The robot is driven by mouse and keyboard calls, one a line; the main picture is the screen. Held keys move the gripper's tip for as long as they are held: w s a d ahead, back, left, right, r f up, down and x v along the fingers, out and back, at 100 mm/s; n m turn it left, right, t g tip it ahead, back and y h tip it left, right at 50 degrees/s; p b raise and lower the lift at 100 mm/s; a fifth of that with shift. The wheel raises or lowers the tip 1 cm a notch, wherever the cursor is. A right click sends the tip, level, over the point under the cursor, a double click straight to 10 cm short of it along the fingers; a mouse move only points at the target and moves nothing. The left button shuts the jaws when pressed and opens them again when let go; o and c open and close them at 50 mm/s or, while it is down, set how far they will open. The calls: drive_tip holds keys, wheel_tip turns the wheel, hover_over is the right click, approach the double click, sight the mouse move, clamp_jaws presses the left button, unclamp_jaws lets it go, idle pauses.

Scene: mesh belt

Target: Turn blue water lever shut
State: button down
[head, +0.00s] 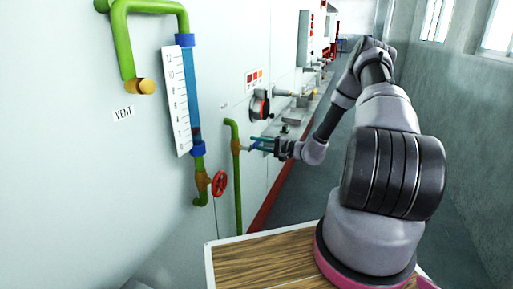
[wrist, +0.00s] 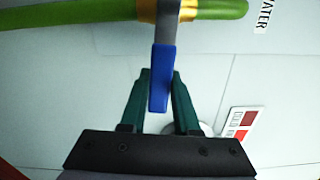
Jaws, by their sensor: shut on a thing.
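The blue water lever (wrist: 159,85) hangs from a grey stem below a brass valve body (wrist: 166,9) in the wrist view. It lies crosswise to the green water pipe (wrist: 75,13). My gripper (wrist: 160,78) has its two green fingers on either side of the blue handle and is shut on it. In the head view my gripper (head: 260,145) is at the wall, just right of the thin vertical green pipe (head: 237,190) and its brass valve (head: 235,146). The lever is small there and partly hidden by my fingers.
A red handwheel (head: 219,183) and a sight gauge with a scale (head: 180,100) are on the wall to the left. Open floor (head: 312,185) lies right of the wall.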

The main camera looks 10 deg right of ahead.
drive_tip(key=shift+r+n, duration=0.25)
drive_tip(key=shift+n, duration=0.05)
idle(0.4)
drive_tip(key=c, duration=0.6)
unclamp_jaws()
drive_tip(key=shift+c, duration=0.2)
drive_tip(key=v, duration=1.1)
